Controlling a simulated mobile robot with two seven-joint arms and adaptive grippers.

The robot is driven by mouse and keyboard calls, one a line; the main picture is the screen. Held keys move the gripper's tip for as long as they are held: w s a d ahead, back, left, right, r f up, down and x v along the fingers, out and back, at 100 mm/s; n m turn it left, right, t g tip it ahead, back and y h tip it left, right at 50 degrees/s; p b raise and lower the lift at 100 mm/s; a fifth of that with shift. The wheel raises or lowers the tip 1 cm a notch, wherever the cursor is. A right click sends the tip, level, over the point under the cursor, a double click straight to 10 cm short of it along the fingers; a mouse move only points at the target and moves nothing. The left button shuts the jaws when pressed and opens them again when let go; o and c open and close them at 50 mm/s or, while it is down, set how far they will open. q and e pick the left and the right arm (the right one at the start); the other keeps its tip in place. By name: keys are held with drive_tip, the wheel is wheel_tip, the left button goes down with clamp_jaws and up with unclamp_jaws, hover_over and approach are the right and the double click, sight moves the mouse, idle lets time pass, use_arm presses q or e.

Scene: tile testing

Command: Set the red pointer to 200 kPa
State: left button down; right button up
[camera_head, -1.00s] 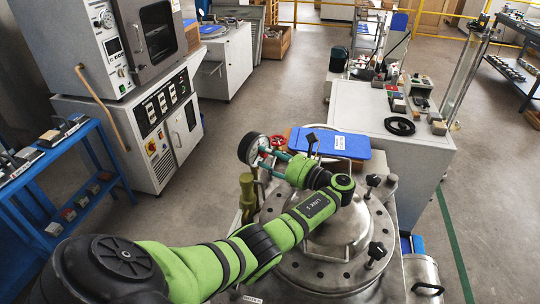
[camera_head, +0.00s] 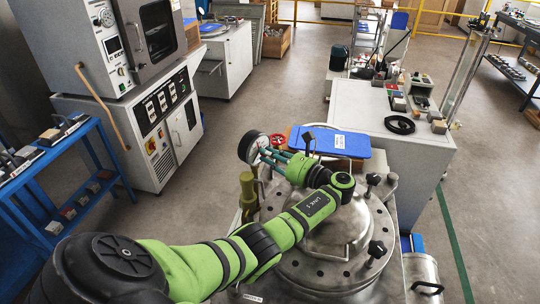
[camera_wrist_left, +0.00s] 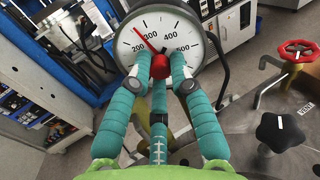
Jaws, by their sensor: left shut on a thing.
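The round white pressure gauge (camera_head: 251,147) stands at the top of the vessel's left side. A thin red pointer (camera_wrist_left: 148,32) runs from the dial's middle to the upper left, between the 200 and 400 marks. A red knob (camera_wrist_left: 160,65) sits at the dial's centre. My left gripper (camera_head: 264,155) is shut on the red knob, its teal fingers (camera_wrist_left: 160,80) on either side of it. The fingers hide the lower dial.
The metal vessel lid (camera_head: 315,268) with black star knobs (camera_head: 376,250) lies below my arm.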

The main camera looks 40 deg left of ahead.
use_arm(q)
drive_tip(key=shift+r+n+b, duration=0.1)
drive_tip(key=shift+n+b, duration=0.3)
drive_tip(key=shift+n, duration=2.4)
drive_tip(key=c, duration=1.1)
unclamp_jaws()
drive_tip(key=d, duration=0.8)
drive_tip(key=w+d, duration=0.1)
drive_tip(key=d, duration=0.3)
drive_tip(key=shift+r, duration=0.2)
